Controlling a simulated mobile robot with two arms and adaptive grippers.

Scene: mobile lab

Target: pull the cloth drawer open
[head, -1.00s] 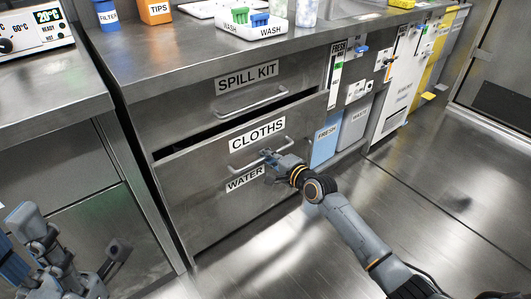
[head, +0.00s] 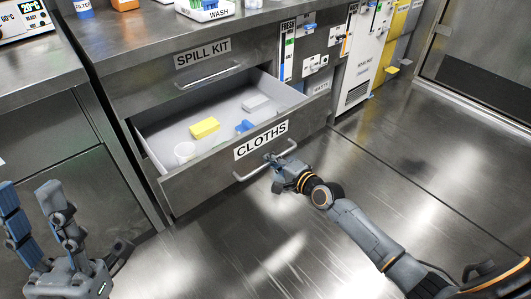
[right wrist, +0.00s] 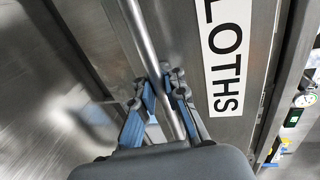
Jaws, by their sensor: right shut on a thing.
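The drawer labelled CLOTHS (head: 205,187) stands well out from the steel cabinet in the head view. My right gripper (head: 272,163) is shut on the drawer's bar handle (head: 245,176). In the right wrist view the blue-padded fingers (right wrist: 163,105) close around the handle (right wrist: 150,55) beside the label. My left gripper (head: 35,225) is at the lower left, fingers spread apart, empty and away from the drawer.
The SPILL KIT drawer (head: 155,95) above is shut. A counter (head: 130,38) holds a white WASH tray (head: 205,14) and an orange box (head: 125,4). Dispensers (head: 365,50) stand to the right. The steel floor (head: 400,150) in front is clear.

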